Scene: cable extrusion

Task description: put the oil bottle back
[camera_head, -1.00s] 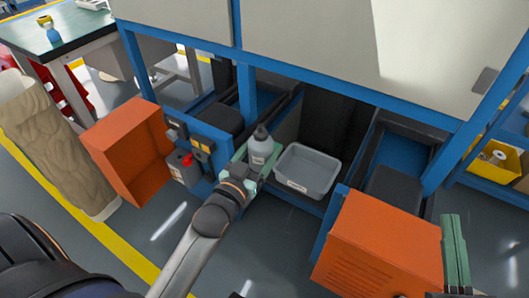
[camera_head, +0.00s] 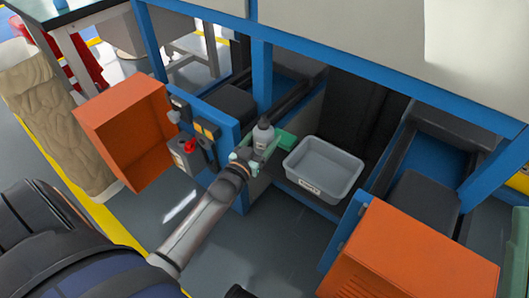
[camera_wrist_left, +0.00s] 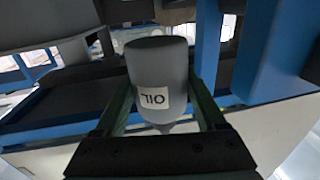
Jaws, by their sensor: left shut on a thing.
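The oil bottle (camera_head: 263,135) is grey with a dark cap and stands about upright in the head view, just left of the grey bin. In the left wrist view the bottle (camera_wrist_left: 157,80) sits between the green fingers, its OIL label upside down. My left gripper (camera_head: 268,147) is shut on it, at the blue machine frame's lower opening. I cannot tell whether the bottle's base touches a surface.
A grey labelled bin (camera_head: 290,172) stands right of the bottle. Another orange cabinet (camera_head: 405,262) is at the lower right. Blue posts (camera_head: 261,80) border the opening.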

